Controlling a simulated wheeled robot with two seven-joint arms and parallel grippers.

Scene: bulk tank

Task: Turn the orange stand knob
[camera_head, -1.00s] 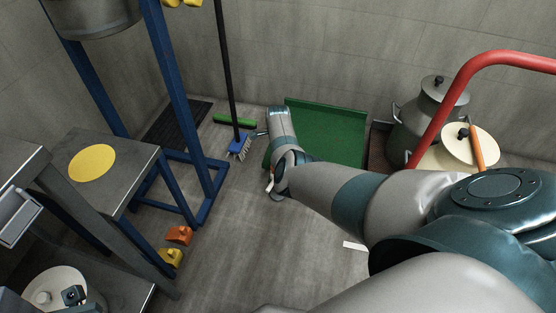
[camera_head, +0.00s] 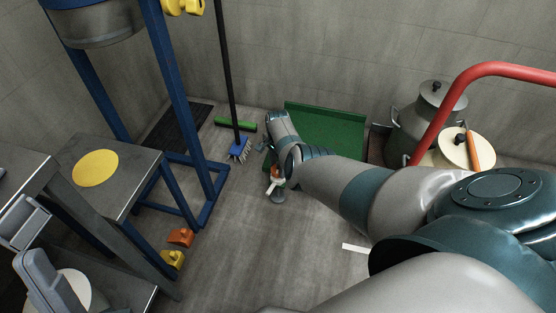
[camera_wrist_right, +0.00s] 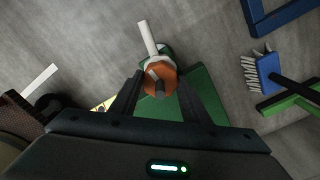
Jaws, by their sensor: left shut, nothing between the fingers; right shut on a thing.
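The orange knob (camera_wrist_right: 160,76) shows in the right wrist view, with a pale rod (camera_wrist_right: 149,38) running up from it. My right gripper (camera_wrist_right: 160,88) has its dark fingers on either side of the knob and is shut on it. In the head view a small orange patch of the knob (camera_head: 279,171) shows just below my right wrist. My forearm hides most of that gripper there. My left gripper (camera_head: 25,222) shows only in part at the lower left edge of the head view, shut and away from the knob.
A green tray (camera_head: 330,135) lies behind the knob. A blue-headed broom (camera_head: 239,147) stands to its left. A blue frame (camera_head: 205,205) and steel table (camera_head: 130,178) are further left. A red rail (camera_head: 440,130) and milk cans (camera_head: 410,140) are at right.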

